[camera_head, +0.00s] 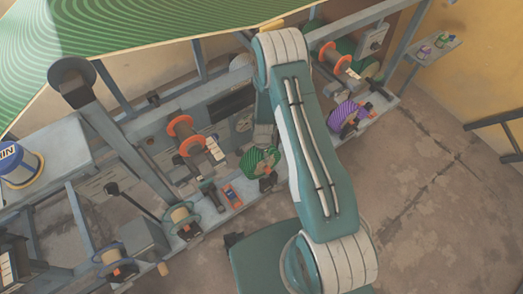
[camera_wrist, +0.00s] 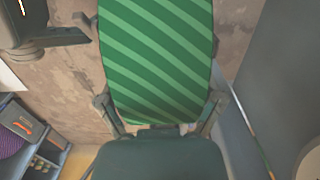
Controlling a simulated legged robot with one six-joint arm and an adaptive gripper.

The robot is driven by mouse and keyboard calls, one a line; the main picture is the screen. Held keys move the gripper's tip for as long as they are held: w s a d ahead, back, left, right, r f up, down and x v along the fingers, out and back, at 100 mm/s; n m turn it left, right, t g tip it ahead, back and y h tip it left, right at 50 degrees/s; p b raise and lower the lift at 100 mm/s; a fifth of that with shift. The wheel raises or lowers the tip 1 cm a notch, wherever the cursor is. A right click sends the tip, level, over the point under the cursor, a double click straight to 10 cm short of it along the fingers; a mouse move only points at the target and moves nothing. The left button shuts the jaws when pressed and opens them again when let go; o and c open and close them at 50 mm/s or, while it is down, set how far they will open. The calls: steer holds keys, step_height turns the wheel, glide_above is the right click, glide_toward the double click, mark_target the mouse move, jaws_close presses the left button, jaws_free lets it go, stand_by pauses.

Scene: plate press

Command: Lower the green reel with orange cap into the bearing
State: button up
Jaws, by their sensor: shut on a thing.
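The green reel (camera_head: 260,160) with light stripes hangs below my arm, over the front rail of the machine, in the head view. It fills the upper middle of the wrist view (camera_wrist: 158,60). My gripper (camera_wrist: 160,112) is shut on it, with one finger on each side. The orange cap is not clear in either view. A dark bracket with an orange part (camera_head: 232,194) sits on the rail to the left of the reel. I cannot tell whether it is the bearing. The spot right under the reel is partly hidden.
A purple reel (camera_head: 347,116) sits on the rail to the right. Orange-flanged rollers (camera_head: 186,135) stand behind. A green striped sheet (camera_head: 150,35) spans above. The floor (camera_head: 430,220) at right is clear.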

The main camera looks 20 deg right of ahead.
steer(key=shift+f, duration=0.35)
steer(key=shift+d+f, duration=0.15)
steer(key=shift+f, duration=0.45)
steer(key=shift+d+f, duration=0.15)
steer(key=shift+f, duration=0.45)
steer(key=shift+a+f, duration=0.2)
steer(key=shift+f, duration=1.3)
steer(key=shift+d+f, duration=0.1)
steer(key=shift+f, duration=0.6)
steer(key=o, duration=1.1)
steer(key=shift+c, duration=0.2)
steer(key=r, duration=1.1)
steer(key=shift+w+d+r, duration=0.15)
steer(key=shift+d+r, duration=0.1)
steer(key=shift+r, duration=0.15)
